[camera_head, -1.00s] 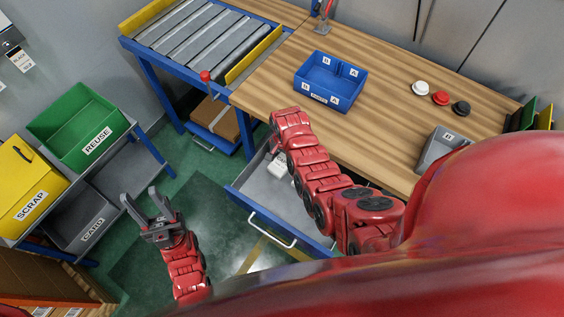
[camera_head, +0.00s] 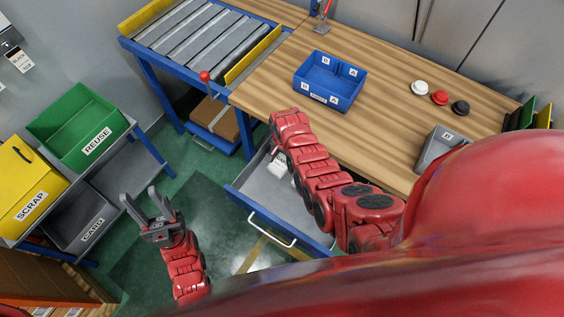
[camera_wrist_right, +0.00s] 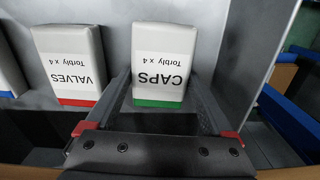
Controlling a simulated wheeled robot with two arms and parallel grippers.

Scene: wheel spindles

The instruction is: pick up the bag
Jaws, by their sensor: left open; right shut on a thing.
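In the right wrist view a white bag (camera_wrist_right: 160,62) labelled CAPS, with a green band at its lower edge, sits between the fingers of my right gripper (camera_wrist_right: 165,85), which is shut on it. A second white bag (camera_wrist_right: 72,65) labelled VALVES, with a red band, lies just left of it. In the head view a white bag (camera_head: 278,167) shows inside the open drawer (camera_head: 262,185); my right arm hides the right gripper there. My left gripper (camera_head: 141,199) is open and empty above the floor, left of the drawer.
A blue bin (camera_head: 328,82) stands on the wooden bench (camera_head: 390,110) above the drawer. Three buttons, white, red and black, lie to its right. A grey bin (camera_head: 437,150) is near the bench's right end. Green REUSE (camera_head: 80,125) and yellow SCRAP (camera_head: 25,190) bins stand at left.

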